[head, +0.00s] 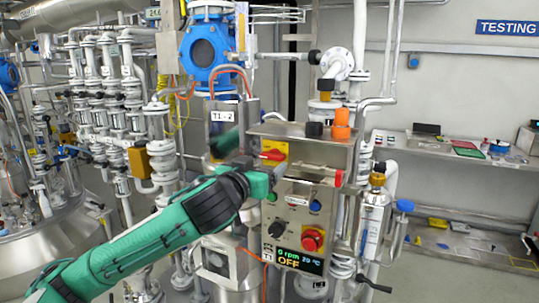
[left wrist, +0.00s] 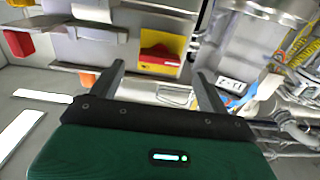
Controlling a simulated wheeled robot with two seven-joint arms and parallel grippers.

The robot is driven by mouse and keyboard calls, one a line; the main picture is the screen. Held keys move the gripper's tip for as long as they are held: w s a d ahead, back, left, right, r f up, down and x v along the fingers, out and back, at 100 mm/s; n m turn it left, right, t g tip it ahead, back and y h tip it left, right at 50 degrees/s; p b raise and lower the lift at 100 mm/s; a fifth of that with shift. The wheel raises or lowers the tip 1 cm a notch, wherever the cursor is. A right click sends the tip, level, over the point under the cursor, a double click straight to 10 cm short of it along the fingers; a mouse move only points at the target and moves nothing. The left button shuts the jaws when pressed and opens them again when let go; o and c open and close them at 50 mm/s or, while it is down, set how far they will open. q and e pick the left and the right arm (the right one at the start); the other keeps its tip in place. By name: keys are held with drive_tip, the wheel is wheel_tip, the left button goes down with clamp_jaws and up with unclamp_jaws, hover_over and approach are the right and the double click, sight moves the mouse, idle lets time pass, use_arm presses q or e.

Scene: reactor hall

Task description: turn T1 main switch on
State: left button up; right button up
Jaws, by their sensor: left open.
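The T1 control box (head: 295,200) is a steel panel in the middle of the head view. Its display (head: 300,261) reads 0 rpm and OFF. The main switch (head: 273,154) is a red handle on a yellow plate at the box's upper left; its handle lies roughly crosswise. My left gripper (head: 273,176) is just below and in front of the switch, open. In the left wrist view, the switch (left wrist: 160,56) shows beyond and between the two spread fingers (left wrist: 160,76), with nothing held. Whether a finger touches the box I cannot tell. My right gripper is not in view.
Below on the panel are a black knob (head: 277,229), a blue button (head: 315,206) and a red emergency button (head: 312,239). A bar with a red end (head: 338,178) juts out at right. Pipes and valves crowd the left. A shelf (head: 440,148) stands right.

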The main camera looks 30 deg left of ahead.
sight(271, 158)
use_arm(q)
drive_tip(key=w, duration=0.4)
drive_tip(key=shift+a+p, duration=0.1)
drive_tip(key=shift+p, duration=0.3)
drive_tip(key=shift+w, duration=0.5)
drive_tip(key=c, duration=1)
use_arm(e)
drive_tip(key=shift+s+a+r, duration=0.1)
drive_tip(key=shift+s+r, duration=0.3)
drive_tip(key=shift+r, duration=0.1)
